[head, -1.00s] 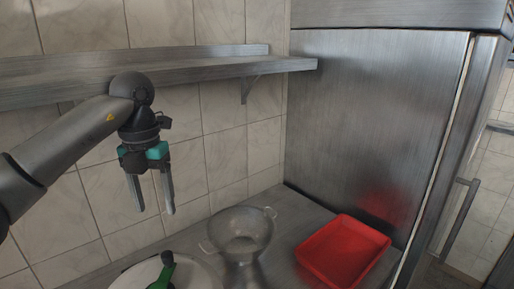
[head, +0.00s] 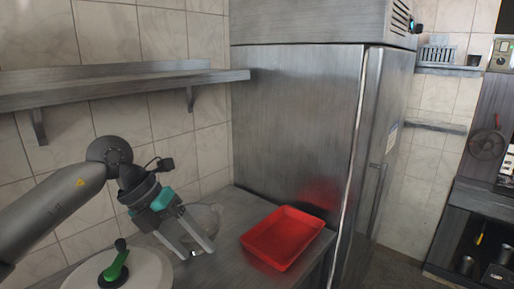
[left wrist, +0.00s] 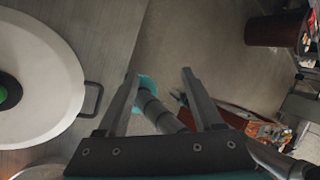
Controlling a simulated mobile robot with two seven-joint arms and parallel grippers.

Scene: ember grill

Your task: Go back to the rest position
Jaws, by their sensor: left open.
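My left gripper (head: 196,250) is open and empty in the head view, tilted down to the right in front of the metal colander (head: 206,215), which it partly hides. In the left wrist view its two fingers (left wrist: 160,85) stand apart with nothing between them. Beyond them the wrist view shows the floor and a dark arm part with a teal band, which looks like mine. My right gripper does not show clearly in either view.
A large pale lid (head: 150,270) with a green handle (head: 118,262) lies on the counter below my left arm. A red tray (head: 283,238) sits to the right on the metal counter, before a steel fridge (head: 295,125). A metal shelf (head: 120,88) runs along the tiled wall above.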

